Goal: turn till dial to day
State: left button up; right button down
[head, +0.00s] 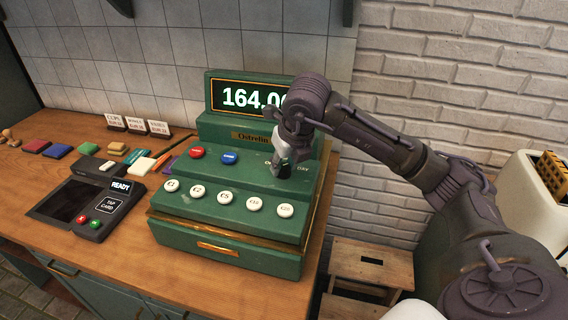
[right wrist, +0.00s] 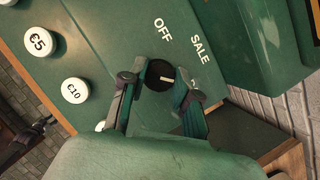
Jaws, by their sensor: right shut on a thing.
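The green till (head: 232,199) stands on the wooden counter, its display reading 164.0 before my arm covers the rest. My right gripper (head: 280,170) reaches down onto the right side of its sloped top, just left of the DAY label. In the right wrist view, my right gripper (right wrist: 168,90) is shut on the dial (right wrist: 158,75), a round black knob with a short white mark. The mark lies toward the right-hand finger. The labels OFF and SALE show beside the dial; DAY is not visible there. My left gripper is not in view.
A card reader (head: 82,207) reading READY stands left of the till. Several coloured blocks (head: 60,151) and small signs (head: 136,125) are further back. Round white price keys (head: 225,198) lie close in front of the dial. A wooden stool (head: 372,262) stands right of the counter.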

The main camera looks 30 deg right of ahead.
jog(key=c, duration=0.8)
grip_release()
jog(key=shift+c, duration=0.2)
jog(key=shift+r, duration=0.1)
jog(key=v, duration=1.2)
